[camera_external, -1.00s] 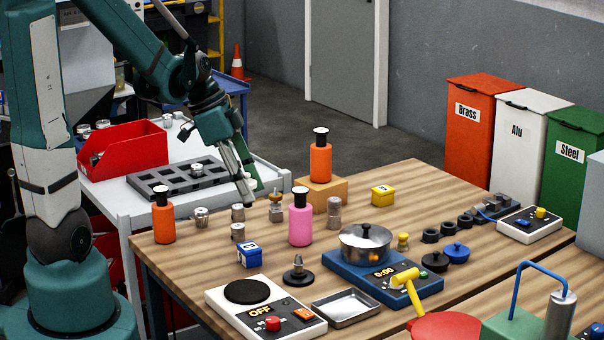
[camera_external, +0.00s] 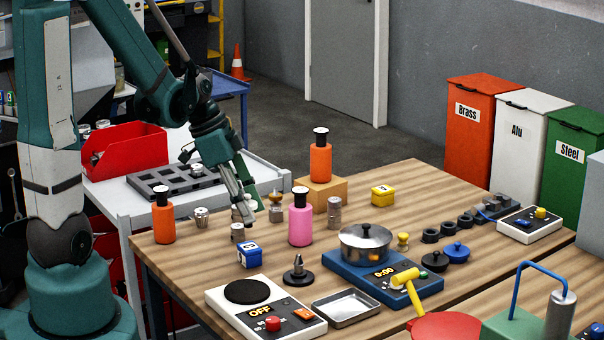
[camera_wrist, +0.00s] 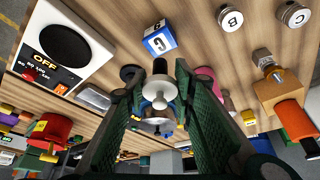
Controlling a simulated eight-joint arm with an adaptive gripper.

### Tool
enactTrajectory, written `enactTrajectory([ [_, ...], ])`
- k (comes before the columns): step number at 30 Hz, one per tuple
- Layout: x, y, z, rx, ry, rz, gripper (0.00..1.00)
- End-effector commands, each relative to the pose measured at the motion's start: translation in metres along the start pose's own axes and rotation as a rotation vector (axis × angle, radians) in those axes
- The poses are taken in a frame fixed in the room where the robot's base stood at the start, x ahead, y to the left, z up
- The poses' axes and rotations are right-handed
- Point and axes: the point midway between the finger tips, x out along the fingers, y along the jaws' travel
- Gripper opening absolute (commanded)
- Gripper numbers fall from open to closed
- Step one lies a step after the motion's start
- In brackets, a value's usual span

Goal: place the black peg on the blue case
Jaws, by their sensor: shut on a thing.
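My gripper (camera_external: 247,212) is above the wooden table, over the area behind the blue case. A black pointed piece on a round base (camera_external: 298,272) stands on the table right of the blue case.
A pink bottle (camera_external: 300,222) stands close right of my gripper. Metal cylinders (camera_external: 238,232) stand below and beside it. A hot plate (camera_external: 262,305), a metal tray (camera_external: 346,306) and a pot on a blue scale (camera_external: 365,243) are nearer the front. An orange bottle (camera_external: 164,220) stands left.

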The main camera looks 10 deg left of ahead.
Motion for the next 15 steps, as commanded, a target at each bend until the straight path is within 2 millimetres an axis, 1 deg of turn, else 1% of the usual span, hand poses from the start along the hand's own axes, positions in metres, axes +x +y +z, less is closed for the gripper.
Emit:
enactTrajectory([
  [4,0.0065,-0.0006,0.0023,0.000,0.000,0.000,0.10],
  [15,0.0073,-0.0003,0.0028,0.000,0.000,0.000,0.10],
])
